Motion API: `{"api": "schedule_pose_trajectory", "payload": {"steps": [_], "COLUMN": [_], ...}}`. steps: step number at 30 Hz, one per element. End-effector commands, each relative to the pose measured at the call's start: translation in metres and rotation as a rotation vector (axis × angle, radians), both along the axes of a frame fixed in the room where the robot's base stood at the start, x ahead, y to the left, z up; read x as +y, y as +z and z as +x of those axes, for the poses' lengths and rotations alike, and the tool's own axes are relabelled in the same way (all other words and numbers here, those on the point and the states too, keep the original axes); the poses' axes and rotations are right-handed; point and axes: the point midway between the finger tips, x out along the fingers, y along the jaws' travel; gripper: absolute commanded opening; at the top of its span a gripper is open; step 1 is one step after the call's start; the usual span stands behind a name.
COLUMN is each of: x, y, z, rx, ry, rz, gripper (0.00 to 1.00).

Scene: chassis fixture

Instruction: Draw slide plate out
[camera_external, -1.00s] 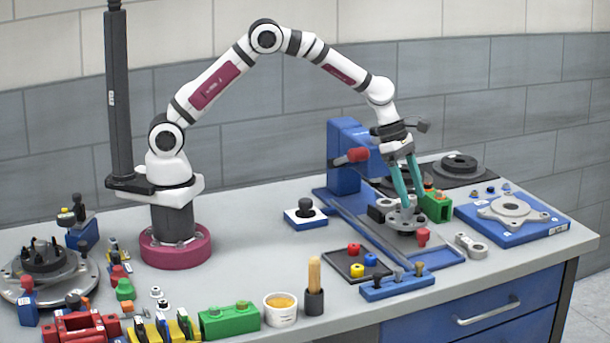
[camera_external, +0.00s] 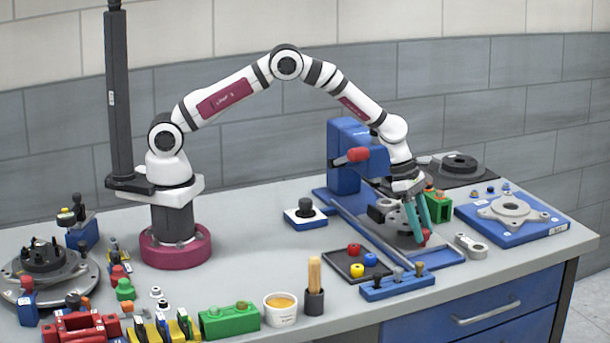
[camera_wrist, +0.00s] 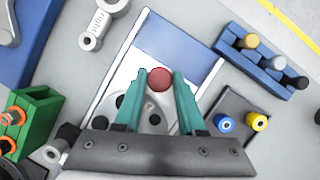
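The slide plate seems to be the grey metal piece with dark round holes (camera_wrist: 152,108) in the blue fixture; it also shows below my gripper in the external view (camera_external: 405,226). A red knob (camera_wrist: 159,78) is at its front end, also visible in the external view (camera_external: 426,238). My gripper (camera_external: 423,240) points down at the knob. In the wrist view its two teal fingertips (camera_wrist: 160,74) stand on either side of the knob, very close to it. I cannot tell whether they touch it. The fingers and gripper body hide part of the plate.
The blue fixture base (camera_external: 448,256) has bare surface in front of the knob. A dark tray with coloured knobs (camera_external: 345,262) and a blue peg block (camera_external: 398,287) stand to the left and front.

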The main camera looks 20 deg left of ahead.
Motion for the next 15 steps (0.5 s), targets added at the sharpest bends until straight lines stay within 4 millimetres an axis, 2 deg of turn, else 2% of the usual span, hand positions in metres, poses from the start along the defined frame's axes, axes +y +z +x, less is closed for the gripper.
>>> {"api": "schedule_pose_trajectory", "payload": {"steps": [1,4,5,15], "x": [-0.0001,-0.0001,-0.0001,-0.0003], "y": [0.0002,0.0002,0.0003,0.0006], "z": [0.0003,0.0004,0.0004,0.0005], "rx": [-0.001,-0.001,-0.001,-0.001], "ry": [0.000,0.000,0.000,0.000], "rz": [0.000,-0.001,-0.001,-0.001], "gripper": [0.21,0.03,0.00,0.00]}}
